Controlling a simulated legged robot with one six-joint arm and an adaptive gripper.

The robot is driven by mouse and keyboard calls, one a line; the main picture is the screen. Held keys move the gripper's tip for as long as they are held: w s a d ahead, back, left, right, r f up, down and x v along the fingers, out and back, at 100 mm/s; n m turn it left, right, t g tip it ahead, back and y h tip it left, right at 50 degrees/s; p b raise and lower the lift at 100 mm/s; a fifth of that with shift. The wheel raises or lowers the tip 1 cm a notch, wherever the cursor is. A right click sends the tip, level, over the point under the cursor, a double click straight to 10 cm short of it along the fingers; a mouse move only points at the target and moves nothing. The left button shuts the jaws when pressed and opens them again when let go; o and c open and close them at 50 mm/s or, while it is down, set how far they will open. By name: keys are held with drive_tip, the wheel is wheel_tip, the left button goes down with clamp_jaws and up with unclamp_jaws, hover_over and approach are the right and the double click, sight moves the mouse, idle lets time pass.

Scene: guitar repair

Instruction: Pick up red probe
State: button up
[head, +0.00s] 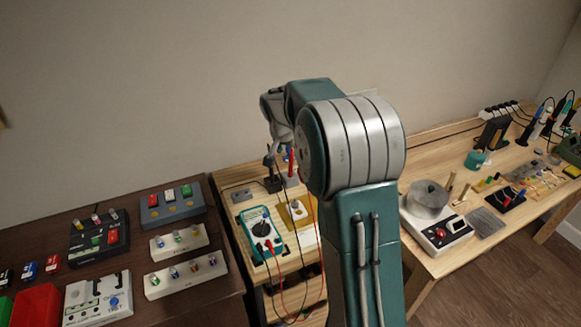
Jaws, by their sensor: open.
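The red probe (291,162) stands upright, slim and small, at the back of the small wooden bench, just left of my large arm joint. A red lead runs down from near it past the teal multimeter (262,232). My gripper (279,153) is small and dark below my wrist, just above the bench and close to the left of the red probe. It is open. The exact gap between its fingers and the probe is too small to tell. My arm hides the area right of the probe.
A dark stand (273,184) is beside the probe. A dark table (205,300) with pedals (172,207) is at left. A wooden workbench (425,262) at right carries a pot (428,199) and soldering tools. The wall is close behind.

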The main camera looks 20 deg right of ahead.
sight(291, 157)
drive_tip(key=x, duration=0.5)
drive_tip(key=shift+d+f, duration=0.2)
drive_tip(key=shift+f, duration=0.1)
clamp_jaws()
